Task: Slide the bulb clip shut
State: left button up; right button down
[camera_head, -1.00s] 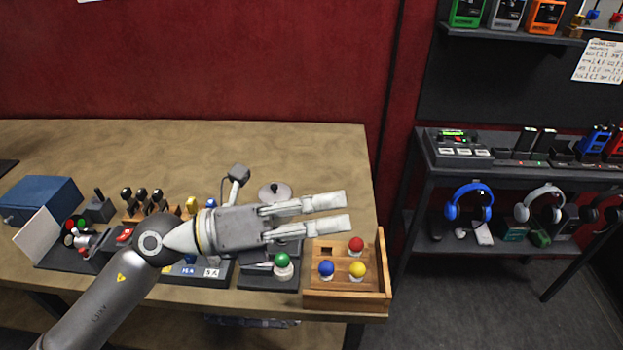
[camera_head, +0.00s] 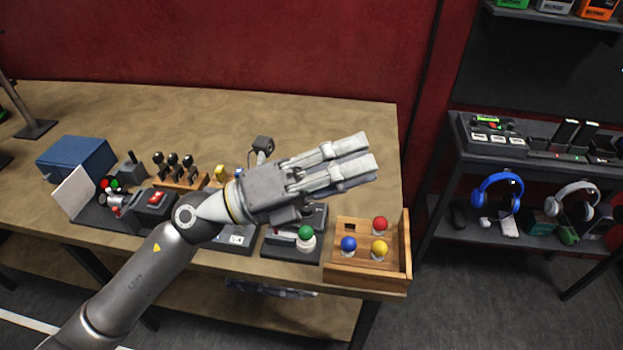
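A green bulb (camera_head: 306,233) with a white base stands upright in a dark holder (camera_head: 290,251) near the table's front edge. The holder's back part is partly hidden by my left gripper, and I cannot make out the clip's position. My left gripper (camera_head: 372,154) is above and behind the holder, pointing right. It holds nothing that I can see. Its two fingers show side by side with little gap between them, and the angle does not show whether they are shut. My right gripper is not in view.
Right of the holder is a wooden tray (camera_head: 366,281) with red (camera_head: 380,223), blue (camera_head: 348,243) and yellow (camera_head: 379,248) bulbs and one empty hole. Left are switches, levers and a blue box (camera_head: 78,160). The table's back is mostly clear. A shelf with headphones (camera_head: 497,192) stands right.

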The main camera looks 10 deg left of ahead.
pick_arm(q)
jog(key=d+f+m+g+y+p, duration=0.2)
jog(key=d+f+m+g+y, duration=0.15)
jog(key=f+g, duration=0.25)
notch_tip(320, 180, down, 8)
jog(key=w+a+y+p, duration=0.2)
jog(key=w+y+p, duration=0.1)
jog(key=y, duration=0.5)
jog(key=w+a+f+n+y+p, duration=0.1)
jog(key=w+a+n+y, duration=0.15)
jog(key=a+y, duration=0.4)
jog(key=w+a+f+n+y+p, duration=0.1)
jog(key=w+a+y, duration=0.2)
jog(key=a, duration=0.6)
notch_tip(320, 180, down, 9)
jog(key=p, duration=0.3)
jog(key=shift+p, duration=0.3)
jog(key=shift+w+f, duration=0.1)
jog(key=shift+f, duration=0.65)
grip_shut()
